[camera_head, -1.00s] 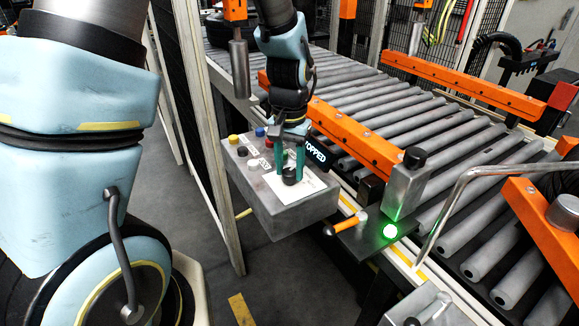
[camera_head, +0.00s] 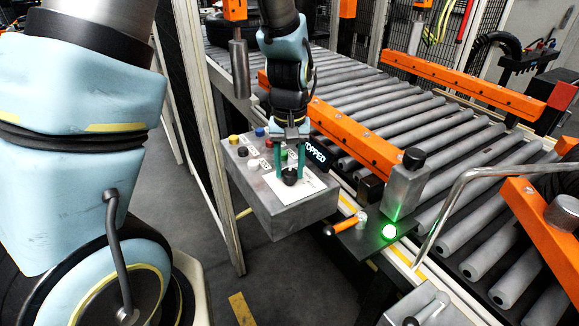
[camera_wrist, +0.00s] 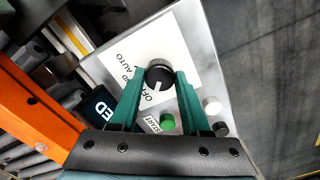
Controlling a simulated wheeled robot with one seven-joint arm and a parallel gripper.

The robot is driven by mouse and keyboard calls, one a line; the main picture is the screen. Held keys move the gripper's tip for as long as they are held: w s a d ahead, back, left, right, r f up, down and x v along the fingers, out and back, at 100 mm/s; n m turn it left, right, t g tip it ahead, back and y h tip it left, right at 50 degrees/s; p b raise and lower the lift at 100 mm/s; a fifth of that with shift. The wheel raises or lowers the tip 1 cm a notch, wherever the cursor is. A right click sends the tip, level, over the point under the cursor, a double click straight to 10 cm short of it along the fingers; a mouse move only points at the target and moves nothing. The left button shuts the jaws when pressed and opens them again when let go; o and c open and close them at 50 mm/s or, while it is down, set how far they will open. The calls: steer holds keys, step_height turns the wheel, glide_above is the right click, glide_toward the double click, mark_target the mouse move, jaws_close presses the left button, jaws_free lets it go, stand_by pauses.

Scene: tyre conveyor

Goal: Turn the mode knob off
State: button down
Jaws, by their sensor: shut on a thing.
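The mode knob (camera_wrist: 158,76) is round and black with a white pointer mark, on a white label plate on top of the grey control box (camera_head: 285,215). In the wrist view its mark points toward the "OFF" lettering; AUTO is printed farther along. My gripper (camera_wrist: 160,79) has its two green fingers closed on opposite sides of the knob. In the head view the knob (camera_head: 289,177) shows between the tips of my gripper (camera_head: 290,172), which points down from above. The fingers hide part of the knob's sides.
A green START button (camera_wrist: 167,121) and other coloured buttons sit close to my fingers. Open floor lies in front.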

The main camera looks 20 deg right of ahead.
mark_target(289, 171)
steer(key=shift+c, duration=1.9)
jaws_free()
step_height(289, 171, up, 11)
steer(key=b, duration=0.1)
steer(key=shift+b, duration=0.4)
steer(key=shift+f, duration=0.1)
steer(key=a+f+n, duration=0.1)
steer(key=a+f, duration=0.1)
steer(key=a, duration=1)
steer(key=w+a+f+n+t, duration=0.1)
steer(key=a+f+n, duration=0.1)
steer(key=a, duration=1.1)
steer(key=shift+w+a+f+t, duration=0.2)
steer(key=shift+f+t, duration=0.1)
steer(key=shift+f, duration=0.1)
